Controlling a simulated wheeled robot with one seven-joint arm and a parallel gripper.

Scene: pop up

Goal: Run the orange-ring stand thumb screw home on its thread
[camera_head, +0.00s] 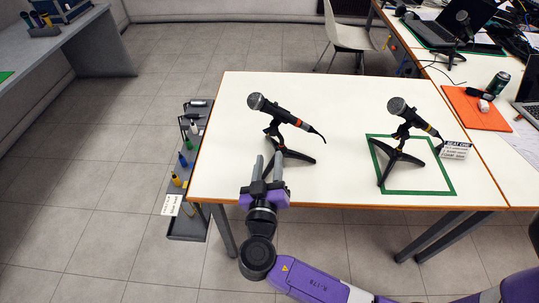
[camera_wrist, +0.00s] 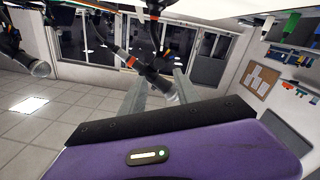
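The orange-ring microphone (camera_head: 280,112) sits tilted on a small black tripod stand (camera_head: 287,153) at the left part of the white table; an orange band circles its body. My gripper (camera_head: 269,156) is at the table's front edge, just in front of this stand. Its two grey fingers are apart, with nothing clearly held between them. In the wrist view the picture appears upside down, and the microphone (camera_wrist: 150,64) shows beyond the open fingers (camera_wrist: 160,80). I cannot make out the thumb screw clearly in either view.
A second microphone (camera_head: 412,113) on a tripod stands inside a green square outline (camera_head: 450,188) at the right, beside a small sign (camera_head: 456,150). A grey tool rack (camera_head: 187,222) stands along the table's left side. The table between the two stands is clear.

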